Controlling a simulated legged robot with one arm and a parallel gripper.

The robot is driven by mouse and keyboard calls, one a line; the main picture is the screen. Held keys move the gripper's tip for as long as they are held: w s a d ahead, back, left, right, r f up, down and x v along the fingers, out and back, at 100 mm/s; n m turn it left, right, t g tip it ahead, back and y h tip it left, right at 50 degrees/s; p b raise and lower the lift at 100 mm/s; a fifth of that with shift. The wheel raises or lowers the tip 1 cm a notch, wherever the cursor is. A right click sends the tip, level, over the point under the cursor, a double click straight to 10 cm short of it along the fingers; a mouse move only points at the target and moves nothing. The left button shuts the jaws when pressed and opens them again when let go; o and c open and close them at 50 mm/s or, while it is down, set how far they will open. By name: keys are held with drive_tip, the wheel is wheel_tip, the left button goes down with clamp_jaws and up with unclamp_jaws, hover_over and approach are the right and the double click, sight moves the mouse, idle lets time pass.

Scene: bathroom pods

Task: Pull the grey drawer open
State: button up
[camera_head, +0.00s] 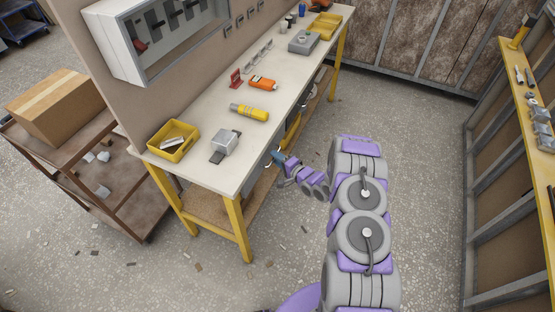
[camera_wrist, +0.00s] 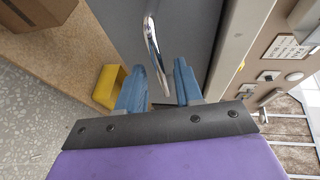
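The grey drawer (camera_wrist: 192,28) fills the upper middle of the wrist view. Its curved chrome handle (camera_wrist: 152,45) stands out from the front. My gripper (camera_wrist: 158,85) has two blue fingers, spread apart, with the handle's near end between them. No finger is clearly closed on the handle. In the head view my gripper (camera_head: 277,157) is at the front edge of the workbench (camera_head: 213,178), just below its top. The drawer front is mostly hidden under the bench top there, so I cannot tell any gap around it.
A yellow bin (camera_wrist: 108,86) and a cardboard box (camera_wrist: 38,12) show in the wrist view. The bench carries a yellow tray (camera_head: 174,140), a grey device (camera_head: 226,142) and a yellow flashlight (camera_head: 249,112). Open floor (camera_head: 285,230) lies before the bench; a yellow shelf (camera_head: 535,110) stands right.

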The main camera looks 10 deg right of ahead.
clamp_jaws()
drive_tip(key=shift+s+f, duration=0.1)
drive_tip(key=shift+s, duration=0.05)
idle(1.2)
